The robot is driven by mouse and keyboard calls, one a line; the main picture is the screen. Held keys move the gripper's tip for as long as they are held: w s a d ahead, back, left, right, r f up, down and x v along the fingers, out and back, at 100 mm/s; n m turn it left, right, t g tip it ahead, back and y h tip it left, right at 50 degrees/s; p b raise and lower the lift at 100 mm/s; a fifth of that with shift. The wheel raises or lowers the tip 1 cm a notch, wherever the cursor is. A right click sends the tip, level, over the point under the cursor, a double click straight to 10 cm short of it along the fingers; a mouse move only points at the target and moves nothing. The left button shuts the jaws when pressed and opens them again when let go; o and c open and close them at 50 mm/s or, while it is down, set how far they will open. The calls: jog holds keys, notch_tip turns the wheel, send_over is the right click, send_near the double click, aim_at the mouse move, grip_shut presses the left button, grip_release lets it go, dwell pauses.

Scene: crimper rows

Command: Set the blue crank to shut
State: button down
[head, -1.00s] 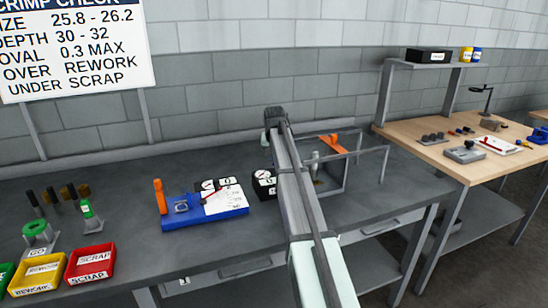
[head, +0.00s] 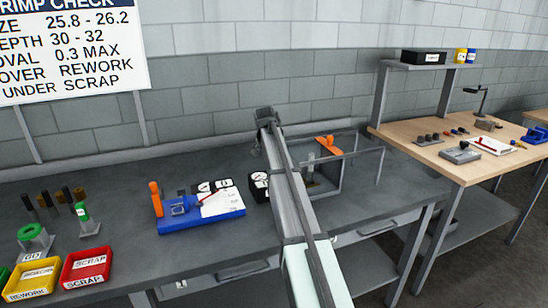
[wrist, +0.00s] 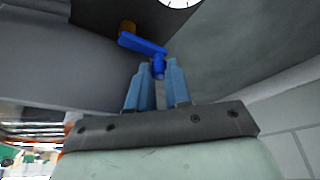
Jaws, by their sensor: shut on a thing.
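The blue crank (wrist: 141,44) is in the wrist view, top centre. Its arm slants from a brownish-yellow hub (wrist: 127,27) down to a knob (wrist: 158,67). My gripper (wrist: 159,70) has its two pale blue fingers on either side of the knob, shut on it. The fingers hide part of the knob. In the head view my own arm crosses the bench, and neither the blue crank nor my fingers can be made out there.
A white dial (wrist: 180,2) shows at the top of the wrist view. On the bench are a blue fixture (head: 200,212), a dark framed box with an orange lever (head: 328,146), and a red scrap bin (head: 86,266). A wooden bench (head: 455,160) stands at right.

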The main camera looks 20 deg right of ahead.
jog(key=c, duration=1.1)
grip_release()
jog(key=shift+s, duration=0.15)
